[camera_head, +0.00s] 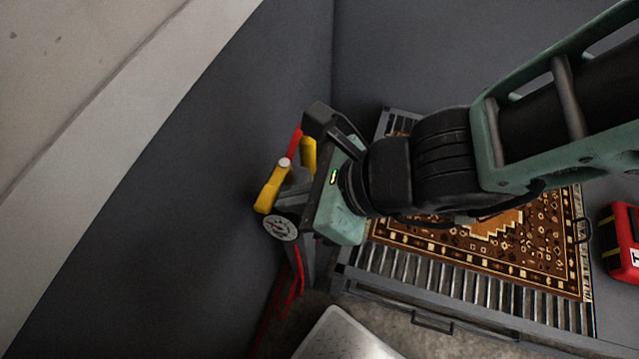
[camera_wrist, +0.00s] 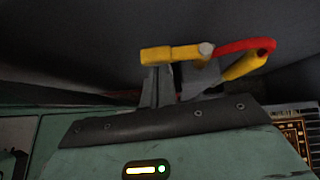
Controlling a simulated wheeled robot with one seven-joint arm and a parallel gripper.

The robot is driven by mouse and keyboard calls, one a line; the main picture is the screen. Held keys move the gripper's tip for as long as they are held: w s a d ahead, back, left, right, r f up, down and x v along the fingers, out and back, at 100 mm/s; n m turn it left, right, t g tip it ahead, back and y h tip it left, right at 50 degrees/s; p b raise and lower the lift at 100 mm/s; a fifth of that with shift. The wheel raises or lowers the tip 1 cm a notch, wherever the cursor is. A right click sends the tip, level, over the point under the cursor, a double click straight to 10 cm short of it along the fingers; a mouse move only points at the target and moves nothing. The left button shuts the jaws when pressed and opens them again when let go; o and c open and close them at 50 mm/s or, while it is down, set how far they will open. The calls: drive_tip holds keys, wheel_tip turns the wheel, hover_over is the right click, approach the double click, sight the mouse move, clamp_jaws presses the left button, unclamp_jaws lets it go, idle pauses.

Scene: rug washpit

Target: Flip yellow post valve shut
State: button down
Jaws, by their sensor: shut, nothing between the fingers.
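The post valve stands against the dark wall, left of my gripper. In the head view its yellow lever (camera_head: 270,190) slants down and left from a pale pivot cap (camera_head: 285,163). A red piece and another yellow piece rise behind the cap. In the wrist view the yellow lever (camera_wrist: 168,53) lies nearly level, left of the cap, and a red curved piece (camera_wrist: 248,46) bends to the right. My gripper (camera_head: 296,192) is shut and empty, close beside the valve on its right. Its fingers are partly hidden, and I cannot tell whether they touch the lever.
A round gauge (camera_head: 280,228) sits below the lever, with red hose (camera_head: 291,284) beneath it. A patterned rug (camera_head: 540,235) lies on a slatted metal rack (camera_head: 420,270) to the right. A red case (camera_head: 623,240) is at the far right, and a pale tray (camera_head: 345,338) at the bottom.

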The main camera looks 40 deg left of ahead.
drive_tip(key=shift+s+a+r, duration=0.2)
drive_tip(key=shift+s+a, duration=0.1)
drive_tip(key=shift+s, duration=0.15)
drive_tip(key=shift+w, duration=0.15)
drive_tip(key=shift+w+d, duration=0.2)
drive_tip(key=shift+w, duration=0.45)
drive_tip(key=shift+w+d, duration=0.1)
